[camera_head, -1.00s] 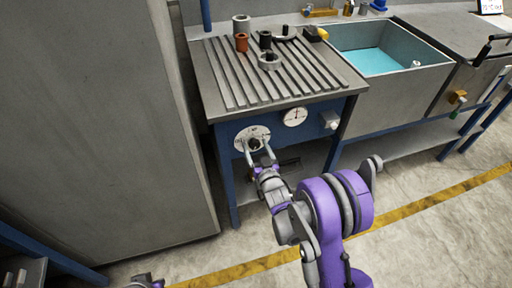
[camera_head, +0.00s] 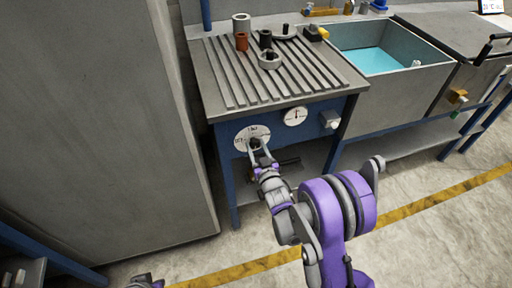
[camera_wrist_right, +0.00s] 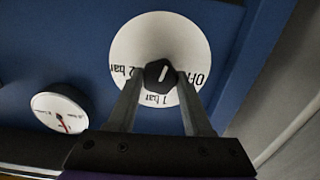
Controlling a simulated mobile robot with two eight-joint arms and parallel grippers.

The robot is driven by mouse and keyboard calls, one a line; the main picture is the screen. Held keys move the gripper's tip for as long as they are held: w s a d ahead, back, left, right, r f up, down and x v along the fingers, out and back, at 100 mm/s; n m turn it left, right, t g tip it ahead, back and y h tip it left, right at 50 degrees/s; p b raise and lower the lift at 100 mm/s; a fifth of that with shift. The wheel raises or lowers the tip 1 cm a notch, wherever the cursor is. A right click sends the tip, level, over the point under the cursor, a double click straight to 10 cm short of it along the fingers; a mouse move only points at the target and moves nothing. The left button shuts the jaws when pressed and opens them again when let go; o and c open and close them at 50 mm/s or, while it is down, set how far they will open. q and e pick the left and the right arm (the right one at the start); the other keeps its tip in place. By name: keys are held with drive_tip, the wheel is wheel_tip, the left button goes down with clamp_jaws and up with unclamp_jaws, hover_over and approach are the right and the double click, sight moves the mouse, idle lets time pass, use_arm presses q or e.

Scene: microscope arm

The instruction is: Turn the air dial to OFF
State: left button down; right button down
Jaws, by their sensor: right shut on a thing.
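The air dial is a black knob (camera_wrist_right: 152,83) with a short white line, on a round white plate (camera_head: 240,138) on the blue panel. The knob's white line is slightly tilted from vertical there. My right gripper (camera_head: 256,145) is shut on the knob, one finger on each side, as the wrist view (camera_wrist_right: 160,79) also shows. Of my left arm only a small piece shows at the bottom edge.
A white gauge (camera_head: 295,116) with a needle and a pale square fitting (camera_head: 331,119) sit right of the dial. The ribbed bench top (camera_head: 222,77) above holds several small parts. A tall grey cabinet (camera_head: 100,120) stands close on the left. A sink (camera_head: 405,85) is at right.

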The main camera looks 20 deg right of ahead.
drive_tip(key=n+b, duration=0.1)
drive_tip(key=n, duration=0.2)
drive_tip(key=shift+n, duration=0.3)
drive_tip(key=n, duration=0.3)
drive_tip(key=shift+n+b, duration=0.3)
drive_tip(key=n, duration=0.3)
drive_tip(key=shift+a+f+n+b, duration=0.1)
drive_tip(key=shift+n+b, duration=0.2)
drive_tip(key=shift+n, duration=1.8)
drive_tip(key=shift+c, duration=1.5)
unclamp_jaws()
